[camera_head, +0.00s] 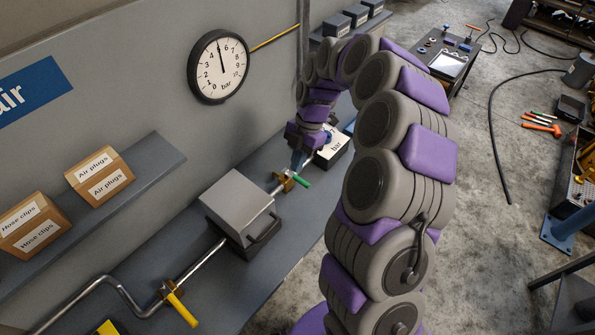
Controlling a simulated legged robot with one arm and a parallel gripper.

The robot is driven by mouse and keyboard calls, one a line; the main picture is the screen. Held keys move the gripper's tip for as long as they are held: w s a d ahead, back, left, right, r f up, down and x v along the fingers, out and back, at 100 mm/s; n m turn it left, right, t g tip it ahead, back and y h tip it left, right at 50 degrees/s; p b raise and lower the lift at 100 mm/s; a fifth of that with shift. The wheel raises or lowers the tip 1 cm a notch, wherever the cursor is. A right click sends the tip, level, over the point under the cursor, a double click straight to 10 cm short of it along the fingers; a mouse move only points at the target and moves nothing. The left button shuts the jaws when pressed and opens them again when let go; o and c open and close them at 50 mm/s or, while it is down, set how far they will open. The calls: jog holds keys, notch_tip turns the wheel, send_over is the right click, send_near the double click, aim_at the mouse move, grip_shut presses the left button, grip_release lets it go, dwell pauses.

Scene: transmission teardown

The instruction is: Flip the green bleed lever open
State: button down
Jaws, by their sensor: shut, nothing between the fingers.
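The green bleed lever (301,180) is a small green handle on a brass valve (287,183), to the right of the grey box on the bench. It points down and to the right in the picture. My gripper (297,169) is at the end of my grey and purple arm, pointing down just above the valve and lever. It is shut and empty. I cannot tell whether its tips touch the lever or valve. My arm hides part of the bench beyond.
A grey box (238,207) with a dark handle stands left of the valve. A yellow lever (182,309) sits on the pipe at lower left. A round gauge (219,67) hangs on the wall, its needle pointing nearly straight up.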

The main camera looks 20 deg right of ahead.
aim_at(297, 178)
jog(key=shift+w+d+f+n, duration=0.4)
jog(key=shift+w+d+f, duration=0.1)
jog(key=shift+w, duration=0.2)
notch_tip(297, 178, down, 10)
jog(key=b, duration=0.1)
jog(key=shift+d, duration=0.15)
dwell(0.6)
